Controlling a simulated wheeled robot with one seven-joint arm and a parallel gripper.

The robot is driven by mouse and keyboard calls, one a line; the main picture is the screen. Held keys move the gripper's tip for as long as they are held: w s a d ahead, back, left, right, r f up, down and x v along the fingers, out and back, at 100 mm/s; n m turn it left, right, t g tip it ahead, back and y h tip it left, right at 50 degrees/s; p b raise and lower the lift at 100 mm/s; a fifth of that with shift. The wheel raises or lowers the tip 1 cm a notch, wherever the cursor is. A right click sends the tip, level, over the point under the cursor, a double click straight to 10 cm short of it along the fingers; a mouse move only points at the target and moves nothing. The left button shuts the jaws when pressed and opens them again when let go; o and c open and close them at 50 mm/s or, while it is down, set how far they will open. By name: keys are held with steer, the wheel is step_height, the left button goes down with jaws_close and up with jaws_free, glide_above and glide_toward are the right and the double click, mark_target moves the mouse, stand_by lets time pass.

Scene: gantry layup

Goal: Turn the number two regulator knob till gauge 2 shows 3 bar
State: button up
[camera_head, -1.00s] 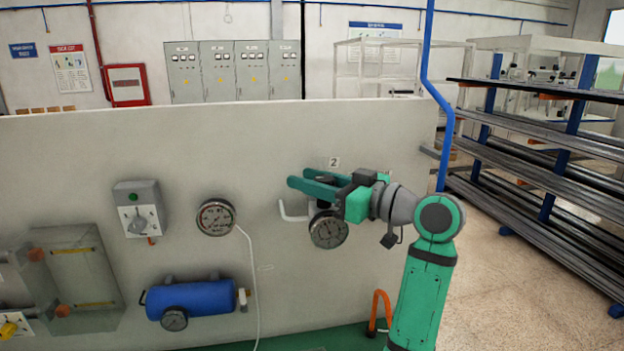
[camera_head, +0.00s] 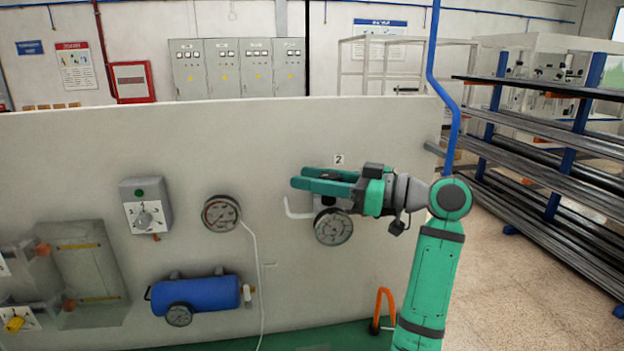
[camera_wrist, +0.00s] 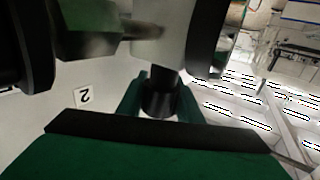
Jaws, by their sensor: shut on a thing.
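The number two regulator sits on the pale panel under a small "2" label (camera_head: 338,159). Its black knob (camera_wrist: 160,103) shows between the green fingers in the wrist view. My gripper (camera_head: 298,182) is shut on that knob, with one finger on each side of it. In the head view the fingers point left across the regulator and hide most of it. Gauge 2 (camera_head: 333,227) is a round dial just below my gripper. It faces out, but its needle and figures are too small to read. The label also shows in the wrist view (camera_wrist: 85,97).
A white pipe (camera_head: 296,213) bends out beside the regulator. Another gauge (camera_head: 221,213), a grey switch box (camera_head: 146,206) and a blue tank (camera_head: 196,294) are on the panel to the left. A blue vertical pipe (camera_head: 434,60) and stock racks (camera_head: 550,150) stand to the right.

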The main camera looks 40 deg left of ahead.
steer(key=o, duration=1)
steer(key=shift+f, duration=0.1)
steer(key=shift+o, duration=0.2)
steer(key=v, duration=1)
steer(key=shift+d, duration=0.35)
steer(key=shift+w, duration=0.1)
